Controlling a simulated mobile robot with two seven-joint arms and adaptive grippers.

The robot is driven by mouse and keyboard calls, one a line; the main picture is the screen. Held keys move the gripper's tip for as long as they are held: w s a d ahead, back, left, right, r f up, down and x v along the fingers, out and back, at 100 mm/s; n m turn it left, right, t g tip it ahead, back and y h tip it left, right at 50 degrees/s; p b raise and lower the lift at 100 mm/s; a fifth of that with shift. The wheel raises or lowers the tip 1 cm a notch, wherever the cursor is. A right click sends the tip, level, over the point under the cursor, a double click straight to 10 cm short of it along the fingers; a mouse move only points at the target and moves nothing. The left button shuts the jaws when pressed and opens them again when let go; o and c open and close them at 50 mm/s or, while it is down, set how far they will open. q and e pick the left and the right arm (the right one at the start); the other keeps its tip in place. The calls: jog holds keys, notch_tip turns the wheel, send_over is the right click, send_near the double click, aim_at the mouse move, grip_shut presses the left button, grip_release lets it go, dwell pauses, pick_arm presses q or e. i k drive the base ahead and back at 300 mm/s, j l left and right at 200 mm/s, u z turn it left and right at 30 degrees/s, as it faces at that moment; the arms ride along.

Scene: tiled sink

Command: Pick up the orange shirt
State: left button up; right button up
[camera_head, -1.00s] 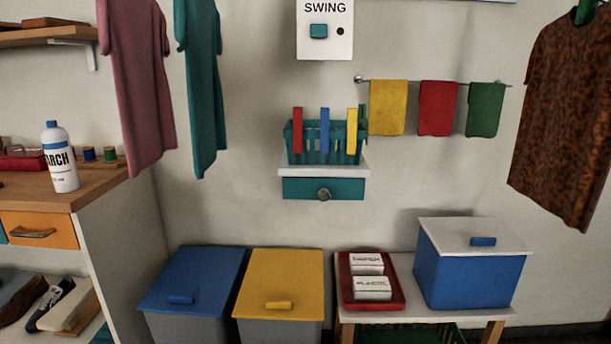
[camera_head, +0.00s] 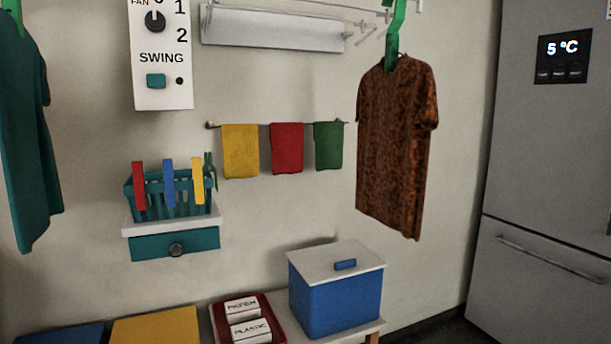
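A rust-orange shirt with dark mottling (camera_head: 395,150) hangs on a green hanger (camera_head: 395,30) at the right of the middle, in front of the wall. The hanger goes up towards a white rack rail at the top edge. The shirt hangs free, with nothing touching its lower part. Neither of my grippers shows in the head view.
A grey fridge (camera_head: 545,180) stands right of the shirt. A blue box with a white lid (camera_head: 335,300) stands on a low table below it. Small towels (camera_head: 287,148) hang on a rail to its left. A teal shirt (camera_head: 25,140) hangs at the far left.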

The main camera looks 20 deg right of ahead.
aim_at(397, 109)
jog(key=l+u, duration=0.3)
jog(key=l, duration=0.6)
jog(key=l+u, duration=0.3)
jog(key=l, duration=0.6)
